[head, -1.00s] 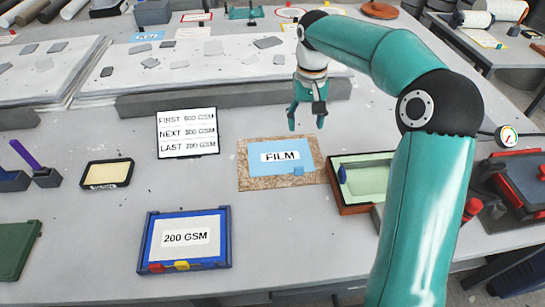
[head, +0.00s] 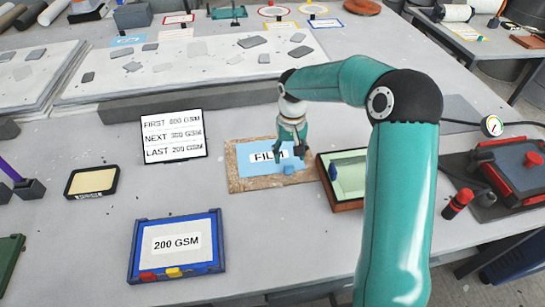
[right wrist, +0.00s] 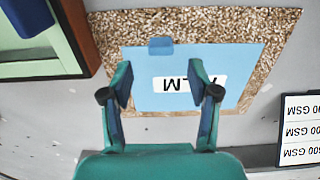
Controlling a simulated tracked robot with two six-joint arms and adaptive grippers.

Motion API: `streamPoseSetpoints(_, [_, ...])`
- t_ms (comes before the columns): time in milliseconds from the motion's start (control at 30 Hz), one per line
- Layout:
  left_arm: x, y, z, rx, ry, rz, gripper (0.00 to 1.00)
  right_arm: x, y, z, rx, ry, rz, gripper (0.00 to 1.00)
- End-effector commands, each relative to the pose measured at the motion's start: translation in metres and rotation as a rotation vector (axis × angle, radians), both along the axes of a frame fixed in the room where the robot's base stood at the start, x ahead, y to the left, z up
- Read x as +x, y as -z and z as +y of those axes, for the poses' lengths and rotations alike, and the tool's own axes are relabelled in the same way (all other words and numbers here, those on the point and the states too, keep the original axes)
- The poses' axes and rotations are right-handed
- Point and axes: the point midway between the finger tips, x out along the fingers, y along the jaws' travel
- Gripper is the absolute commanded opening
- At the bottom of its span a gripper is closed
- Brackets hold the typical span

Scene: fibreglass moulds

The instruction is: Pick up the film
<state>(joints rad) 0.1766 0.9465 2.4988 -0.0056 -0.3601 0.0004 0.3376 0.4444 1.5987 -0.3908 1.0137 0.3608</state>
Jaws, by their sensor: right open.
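The film (head: 255,162) is a light blue sheet with a white label reading FILM. It lies on a speckled brown board (head: 236,184) on the grey table. A small blue tab (head: 288,169) sits at its near right edge. My right gripper (head: 290,158) is open and empty over the film's right part, covering some of the label. In the right wrist view the open fingers (right wrist: 160,82) frame the film (right wrist: 228,61), with the label partly hidden behind a finger and the blue tab (right wrist: 160,46) beyond the fingertips. My left gripper is out of view.
A mould with a wooden frame (head: 322,170) stands close to the right of the board. A sign listing GSM values (head: 173,136) stands to the left.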

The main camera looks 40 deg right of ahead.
Motion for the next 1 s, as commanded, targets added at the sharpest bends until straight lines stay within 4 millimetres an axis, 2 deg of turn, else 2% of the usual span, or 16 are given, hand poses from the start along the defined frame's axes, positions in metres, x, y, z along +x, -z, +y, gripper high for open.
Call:
streamPoseSetpoints(300, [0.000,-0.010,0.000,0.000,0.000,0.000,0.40,-0.004,0.041,0.005,0.001,-0.002,0.003,0.60])
streamPoseSetpoints(600, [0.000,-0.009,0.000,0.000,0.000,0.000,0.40,-0.004,0.046,0.005,-0.001,-0.002,0.000,0.60])
streamPoseSetpoints(900, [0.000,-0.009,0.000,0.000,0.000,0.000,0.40,-0.004,0.046,0.005,0.000,-0.002,0.000,0.12])
streamPoseSetpoints(1000, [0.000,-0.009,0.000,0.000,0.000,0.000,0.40,-0.003,0.046,0.005,0.000,-0.002,0.000,0.12])
